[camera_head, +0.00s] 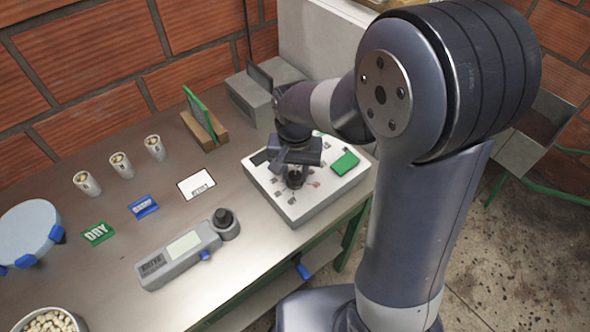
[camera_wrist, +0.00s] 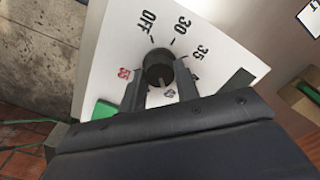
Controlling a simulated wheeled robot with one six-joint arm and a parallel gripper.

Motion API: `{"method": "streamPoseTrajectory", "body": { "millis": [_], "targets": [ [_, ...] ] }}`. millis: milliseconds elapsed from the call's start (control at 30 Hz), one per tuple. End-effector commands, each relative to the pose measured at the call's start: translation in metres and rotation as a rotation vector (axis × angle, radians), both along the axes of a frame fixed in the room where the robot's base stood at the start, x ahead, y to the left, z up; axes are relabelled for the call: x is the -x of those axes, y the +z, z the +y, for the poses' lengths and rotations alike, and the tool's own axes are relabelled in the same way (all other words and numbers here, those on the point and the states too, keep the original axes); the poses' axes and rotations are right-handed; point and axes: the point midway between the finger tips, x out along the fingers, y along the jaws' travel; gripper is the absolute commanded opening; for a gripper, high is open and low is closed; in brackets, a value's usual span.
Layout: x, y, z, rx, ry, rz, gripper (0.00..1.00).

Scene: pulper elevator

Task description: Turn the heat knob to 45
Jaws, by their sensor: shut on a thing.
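The heat knob (camera_wrist: 158,67) is a round black dial on a white panel (camera_wrist: 101,65) in the wrist view. Around it are printed OFF, 30 and 35, a red number at the left, and other marks partly hidden by my gripper. A pale mark on the knob's lower side seems to point down toward a small, unreadable number. My gripper (camera_wrist: 160,69) is shut on the knob, one finger on each side. In the head view, my gripper (camera_head: 294,164) reaches down onto the white control box (camera_head: 320,207), and the knob (camera_head: 294,178) shows beneath it.
The box stands near the table's right end, with a green block (camera_head: 344,163) on it. A grey meter (camera_head: 185,253) lies to the left. Cups (camera_head: 121,165), label cards and a green board (camera_head: 200,113) stand farther back. My arm covers the right side.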

Motion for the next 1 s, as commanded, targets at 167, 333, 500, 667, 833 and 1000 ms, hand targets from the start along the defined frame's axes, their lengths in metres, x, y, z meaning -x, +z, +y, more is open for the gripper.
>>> {"method": "streamPoseTrajectory", "body": {
  "millis": [167, 333, 500, 667, 833, 1000],
  "targets": [
    [0.000, 0.001, 0.000, -0.001, 0.001, -0.002, 0.07],
    [0.000, 0.000, 0.000, -0.001, 0.001, -0.001, 0.42],
    [0.000, 0.000, 0.000, 0.000, 0.001, -0.001, 0.52],
    [0.000, 0.000, 0.000, 0.000, 0.001, 0.000, 0.52],
    [-0.001, 0.013, 0.000, -0.001, 0.001, -0.004, 0.52],
    [-0.001, 0.045, 0.000, -0.003, 0.001, -0.007, 0.52]
  ]
}}
